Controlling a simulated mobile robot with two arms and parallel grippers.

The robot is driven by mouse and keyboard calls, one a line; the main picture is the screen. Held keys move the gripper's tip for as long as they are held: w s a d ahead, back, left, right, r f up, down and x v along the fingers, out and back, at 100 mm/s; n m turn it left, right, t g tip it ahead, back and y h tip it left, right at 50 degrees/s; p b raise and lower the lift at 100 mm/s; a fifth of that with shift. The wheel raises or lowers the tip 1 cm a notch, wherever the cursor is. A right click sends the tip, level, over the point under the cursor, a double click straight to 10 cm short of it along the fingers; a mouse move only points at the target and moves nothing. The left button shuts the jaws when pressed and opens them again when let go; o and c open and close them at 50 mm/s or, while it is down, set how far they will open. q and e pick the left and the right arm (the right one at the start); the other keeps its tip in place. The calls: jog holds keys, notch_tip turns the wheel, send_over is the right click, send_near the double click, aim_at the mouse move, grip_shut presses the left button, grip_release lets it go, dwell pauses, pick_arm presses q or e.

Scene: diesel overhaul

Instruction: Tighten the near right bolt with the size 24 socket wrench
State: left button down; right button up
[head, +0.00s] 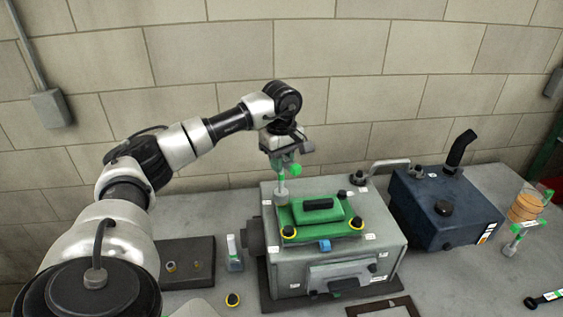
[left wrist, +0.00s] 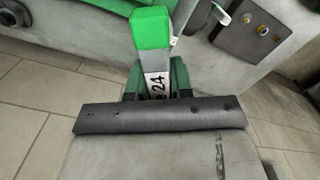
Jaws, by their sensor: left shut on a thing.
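My left gripper (head: 281,153) is shut on the size 24 socket wrench (head: 282,180). The wrench hangs down over the far left corner of the green cover on the grey engine block; I cannot tell whether its socket touches anything there. In the left wrist view the wrench (left wrist: 152,50) shows a green end and a label reading 24 between the jaws. The near left bolt (head: 289,231) looks alike. My right gripper is out of view.
The grey engine block (head: 285,275) stands on the bench. A dark blue unit (head: 440,210) is to its right. A dark mat (head: 185,247) with small parts lies left. Other green-and-white tools (head: 513,240) are at far right.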

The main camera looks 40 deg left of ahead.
pick_arm(q)
jog(key=m, duration=1.1)
jog(key=shift+b, duration=0.35)
jog(key=m, duration=0.3)
jog(key=shift+m, duration=0.4)
